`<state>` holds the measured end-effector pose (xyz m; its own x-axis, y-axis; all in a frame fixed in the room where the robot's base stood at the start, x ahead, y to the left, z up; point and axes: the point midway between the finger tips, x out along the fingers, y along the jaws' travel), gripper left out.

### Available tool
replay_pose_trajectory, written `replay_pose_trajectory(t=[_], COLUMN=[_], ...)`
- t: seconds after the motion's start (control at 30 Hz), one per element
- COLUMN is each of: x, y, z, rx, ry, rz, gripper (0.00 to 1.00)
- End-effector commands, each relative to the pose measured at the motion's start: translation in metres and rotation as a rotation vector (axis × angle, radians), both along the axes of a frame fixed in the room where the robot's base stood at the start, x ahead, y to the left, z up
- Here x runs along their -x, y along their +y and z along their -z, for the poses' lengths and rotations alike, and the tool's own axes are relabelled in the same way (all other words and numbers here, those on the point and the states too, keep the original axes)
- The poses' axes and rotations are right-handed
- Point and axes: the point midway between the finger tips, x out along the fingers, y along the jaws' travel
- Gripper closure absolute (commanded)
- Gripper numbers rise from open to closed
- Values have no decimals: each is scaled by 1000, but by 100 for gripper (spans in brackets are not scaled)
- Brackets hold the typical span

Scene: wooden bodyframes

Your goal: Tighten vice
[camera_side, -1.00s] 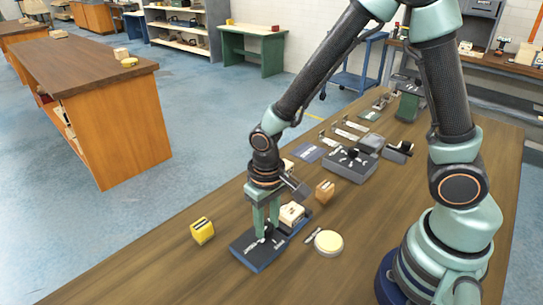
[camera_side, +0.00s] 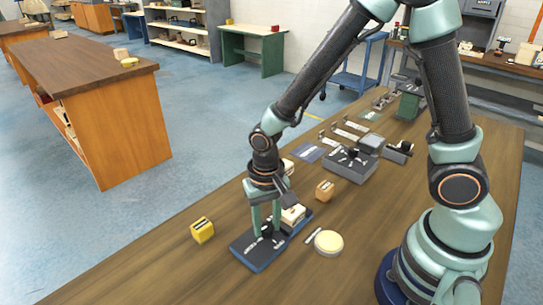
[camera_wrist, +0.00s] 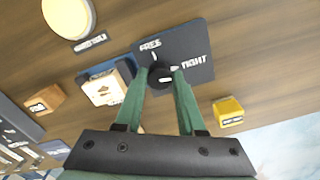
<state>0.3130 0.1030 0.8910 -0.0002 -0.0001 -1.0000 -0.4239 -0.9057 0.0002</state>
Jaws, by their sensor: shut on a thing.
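The vice has a dark base plate (camera_side: 257,256) near the table's front left edge, with a pale wooden block (camera_side: 293,215) at its back end. In the wrist view the plate (camera_wrist: 190,40) bears the words FREE and TIGHT beside a round black knob (camera_wrist: 158,74). The pale block (camera_wrist: 105,87) sits in a blue-edged holder there. My gripper (camera_side: 267,234) points down over the plate. Its two green fingers (camera_wrist: 162,77) are shut on the knob, one on each side.
A yellow block (camera_side: 202,230) lies left of the plate. A round cream disc (camera_side: 328,242) and a small wooden block (camera_side: 325,190) lie to the right. A grey panel (camera_side: 350,165) and other fixtures stand farther back. Bare table lies in front.

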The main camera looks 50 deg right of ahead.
Motion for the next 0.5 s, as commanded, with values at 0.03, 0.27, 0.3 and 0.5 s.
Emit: replay_pose_trajectory(t=[0.03, 0.27, 0.3, 0.5], x=[0, 0, 0, 0], y=[0, 0, 0, 0], z=[0, 0, 0, 0], rx=[0, 0, 0, 0], ry=[-1, -1, -1, 0], rz=[0, -1, -1, -2], gripper=[100, 31, 31, 31])
